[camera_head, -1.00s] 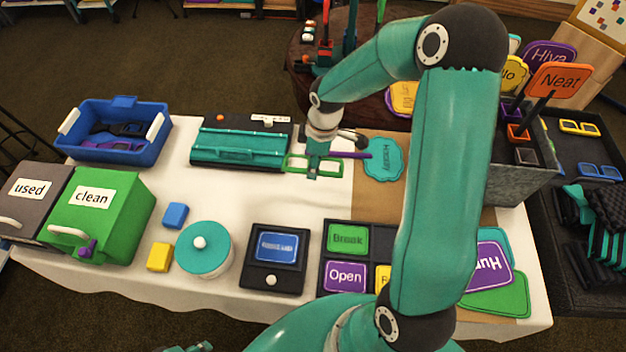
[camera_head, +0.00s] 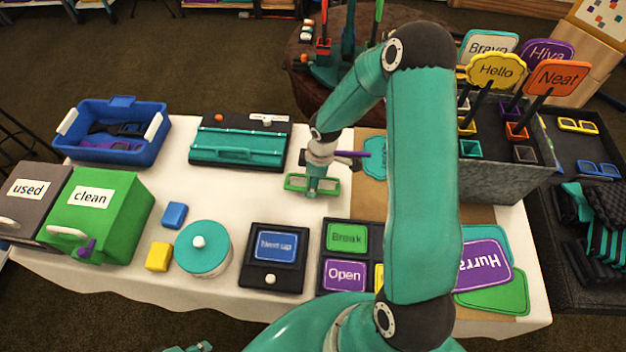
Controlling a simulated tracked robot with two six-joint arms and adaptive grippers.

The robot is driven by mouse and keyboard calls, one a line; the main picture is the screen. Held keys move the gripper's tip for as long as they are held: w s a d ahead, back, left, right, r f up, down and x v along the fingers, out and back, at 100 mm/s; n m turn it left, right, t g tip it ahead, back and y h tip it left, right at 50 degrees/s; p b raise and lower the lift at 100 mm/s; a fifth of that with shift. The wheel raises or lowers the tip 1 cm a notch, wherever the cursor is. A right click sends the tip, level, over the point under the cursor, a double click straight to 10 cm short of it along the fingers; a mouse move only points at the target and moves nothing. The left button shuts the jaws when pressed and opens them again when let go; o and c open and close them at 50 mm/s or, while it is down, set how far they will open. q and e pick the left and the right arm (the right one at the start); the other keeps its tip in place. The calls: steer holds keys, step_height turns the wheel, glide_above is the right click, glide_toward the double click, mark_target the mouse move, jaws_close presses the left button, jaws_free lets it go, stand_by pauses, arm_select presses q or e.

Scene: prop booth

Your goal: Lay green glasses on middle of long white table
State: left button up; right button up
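The green glasses (camera_head: 296,184) are in the head view at the middle of the long white table (camera_head: 240,205), below the teal case. My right gripper (camera_head: 312,191) is over them, its fingers closed at the middle of the frame. Whether the glasses touch the cloth or hang just above it is hard to tell. A small teal piece of mine, perhaps my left gripper (camera_head: 190,349), shows at the bottom edge; its fingers cannot be made out.
The teal case (camera_head: 238,147) lies behind the glasses, a black stand with a blue sign (camera_head: 275,247) in front. A round teal tin (camera_head: 203,250), green "clean" box (camera_head: 98,217) and blue bin (camera_head: 112,130) stand left. Brown paper (camera_head: 370,196) is right. White cloth left of the glasses is clear.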

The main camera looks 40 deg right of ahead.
steer(key=o, duration=1.1)
steer(key=shift+f, duration=0.1)
step_height(320, 180, up, 12)
steer(key=s, duration=0.1)
steer(key=shift+d, duration=0.45)
steer(key=shift+s, duration=0.1)
